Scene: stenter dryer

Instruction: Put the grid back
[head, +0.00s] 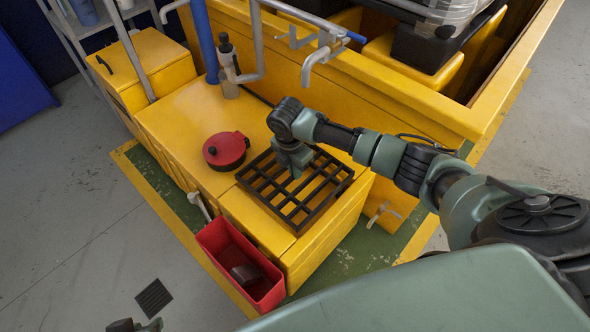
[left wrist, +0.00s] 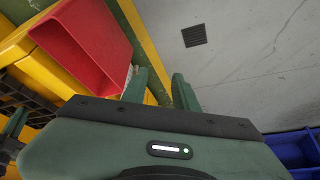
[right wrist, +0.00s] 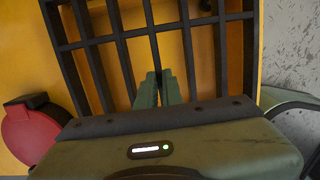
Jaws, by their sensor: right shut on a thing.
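The dark grid (head: 325,204) is a rectangular frame with crossing bars, at the near right end of the low yellow housing (head: 186,112). My right gripper (head: 294,174) comes down onto it from above. In the right wrist view the grid (right wrist: 250,45) fills the upper middle, and my right gripper (right wrist: 158,74) is shut on one of its inner bars. Yellow shows through the gaps. I cannot tell whether the grid rests fully on the housing or is slightly raised. My left gripper (left wrist: 160,76) is open and empty, beside a red bin and above the floor.
A red round lid-like part (head: 225,150) sits left of the grid on the housing. The open red bin (head: 240,265) hangs at the front with a dark block inside. A bottle (head: 228,70) and grey pipes stand behind. A dark floor drain (head: 153,298) lies on open floor.

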